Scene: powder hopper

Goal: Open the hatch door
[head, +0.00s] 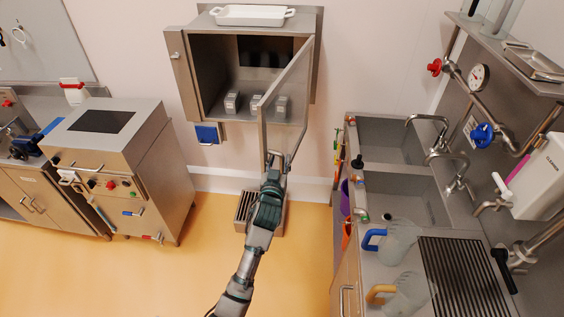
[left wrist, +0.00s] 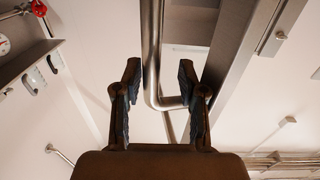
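The wall hatch (head: 184,75) is a steel box, and its interior shows in the head view. Its framed glass door (head: 262,128) stands swung outward from the right side. The door's tubular handle (left wrist: 152,50) passes between my left gripper's fingers in the left wrist view. My left gripper (head: 275,168) is at the lower free end of the door in the head view. Its two fingers (left wrist: 159,85) are apart, one on each side of the handle, with visible gaps. I cannot tell whether the gripper touches the door. My right gripper is not in view.
Three small containers (head: 232,102) stand inside the hatch, and a white tray (head: 250,15) lies on top. A steel cabinet (head: 120,150) stands left. A sink counter (head: 395,185) with jugs (head: 398,240) stands right. Open floor lies left of my arm.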

